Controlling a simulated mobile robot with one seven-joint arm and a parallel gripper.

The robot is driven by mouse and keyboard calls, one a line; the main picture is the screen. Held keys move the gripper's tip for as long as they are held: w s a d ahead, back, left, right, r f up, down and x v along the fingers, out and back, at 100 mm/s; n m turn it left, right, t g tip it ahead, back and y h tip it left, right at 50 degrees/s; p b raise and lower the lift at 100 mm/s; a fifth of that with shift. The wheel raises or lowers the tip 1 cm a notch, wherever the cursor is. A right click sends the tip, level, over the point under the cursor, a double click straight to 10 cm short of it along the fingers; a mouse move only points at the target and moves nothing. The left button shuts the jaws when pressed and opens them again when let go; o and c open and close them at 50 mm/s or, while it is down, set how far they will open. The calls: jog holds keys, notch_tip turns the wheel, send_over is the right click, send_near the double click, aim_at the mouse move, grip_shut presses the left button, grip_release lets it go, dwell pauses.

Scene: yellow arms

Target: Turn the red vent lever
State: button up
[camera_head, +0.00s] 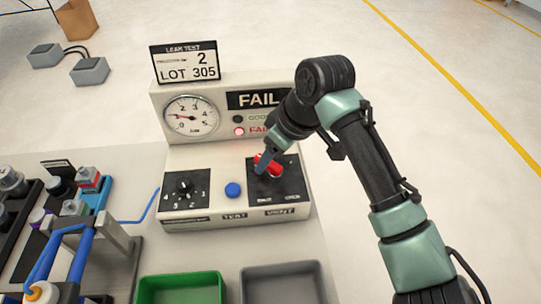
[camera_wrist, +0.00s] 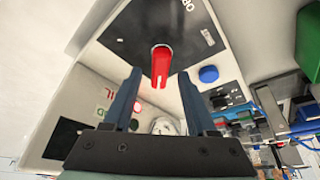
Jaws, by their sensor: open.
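The red vent lever (camera_head: 268,164) is on the black vent panel (camera_head: 289,183) at the right of the leak test machine's sloping front. In the wrist view the red lever (camera_wrist: 161,66) shows in the gap between the two blue fingers, its length running roughly the same way as they do. My gripper (camera_wrist: 161,80) is open, with one finger on each side of the lever. I cannot tell whether either finger touches it. In the head view my gripper (camera_head: 264,165) is at the lever and partly covers it.
The machine has a gauge (camera_head: 191,117), a lit red FAIL lamp (camera_head: 239,132), a blue button (camera_head: 233,190) and a numbered dial (camera_head: 184,189). A green bin (camera_head: 181,289) and a grey bin (camera_head: 283,284) stand in front. A rack with blue tubing (camera_head: 85,250) is at the left.

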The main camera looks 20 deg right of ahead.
jog(key=shift+w+a+f, duration=0.1)
jog(key=shift+f, duration=0.15)
grip_shut()
